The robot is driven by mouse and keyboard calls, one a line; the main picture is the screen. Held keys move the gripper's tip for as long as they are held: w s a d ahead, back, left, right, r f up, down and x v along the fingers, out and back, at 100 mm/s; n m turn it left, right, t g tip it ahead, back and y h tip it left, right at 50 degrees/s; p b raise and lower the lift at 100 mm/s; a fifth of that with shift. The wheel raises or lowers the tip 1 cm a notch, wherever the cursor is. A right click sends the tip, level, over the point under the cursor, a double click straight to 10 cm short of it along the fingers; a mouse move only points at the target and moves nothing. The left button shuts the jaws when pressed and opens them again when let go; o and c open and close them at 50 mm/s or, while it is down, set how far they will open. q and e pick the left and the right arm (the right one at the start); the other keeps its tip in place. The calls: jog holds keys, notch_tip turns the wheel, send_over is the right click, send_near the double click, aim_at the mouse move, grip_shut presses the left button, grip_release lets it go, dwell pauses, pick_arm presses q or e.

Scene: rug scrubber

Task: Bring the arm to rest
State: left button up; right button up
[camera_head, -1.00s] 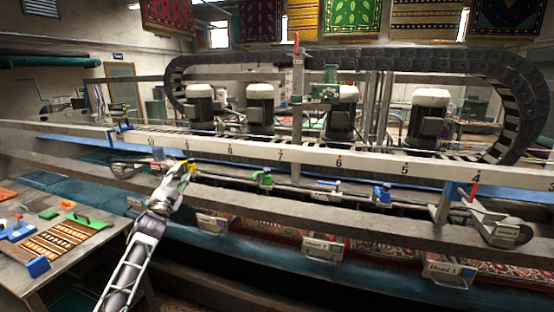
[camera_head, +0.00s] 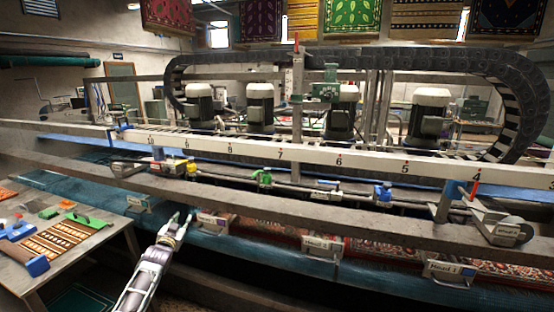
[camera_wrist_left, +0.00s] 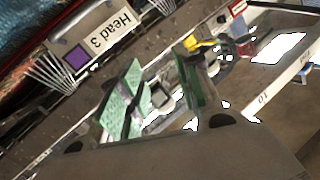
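My left gripper (camera_head: 180,220) is in front of the grey beam, beside a small label plate (camera_head: 212,222), and touches nothing that I can make out. In the left wrist view its two green-padded fingers (camera_wrist_left: 160,88) stand apart with nothing held between them; the rail shows through the gap. My left forearm (camera_head: 148,275) comes up from the bottom, left of centre. A yellow valve part (camera_head: 191,167) sits on the pipe behind the beam, apart from the gripper. It seems to show in the wrist view too (camera_wrist_left: 200,45). My right gripper is not in view.
A table (camera_head: 75,262) with a striped rug sample (camera_head: 64,236) and small blocks stands at left. The long grey beam (camera_head: 300,208) crosses ahead. Green (camera_head: 264,178) and blue (camera_head: 382,193) valves sit behind it. A "Head 3" sign (camera_wrist_left: 100,40) is close by in the wrist view.

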pick_arm(q)
jog(key=s+d+f+g, duration=0.15)
jog(key=s+f, duration=0.45)
jog(key=f, duration=0.6)
jog(key=s+d+f+g+b, duration=0.1)
jog(key=s+f+g, duration=0.3)
jog(key=f, duration=0.9)
jog(key=s+d+f+g, duration=0.1)
jog(key=s+f, duration=0.6)
jog(key=f, duration=0.5)
jog(key=s+d+f+g+b, duration=0.1)
jog(key=s+d+f+g, duration=0.1)
jog(key=s+f, duration=0.85)
jog(key=s+d+f+g, duration=0.1)
jog(key=s+f+g, duration=0.1)
jog(key=s+f, duration=0.8)
jog(key=s+d+f+g, duration=0.1)
jog(key=s+f, duration=0.3)
jog(key=s, duration=0.8)
jog(key=s+d+f+g+b, duration=0.1)
jog(key=s+f, duration=0.3)
jog(key=s, duration=0.9)
jog(key=s+d+f+g+h, duration=0.1)
jog(key=s+d+f+g, duration=0.2)
jog(key=s, duration=1)
jog(key=shift+d+f+n, duration=0.3)
jog(key=shift+d+f, duration=0.05)
jog(key=shift+f, duration=0.35)
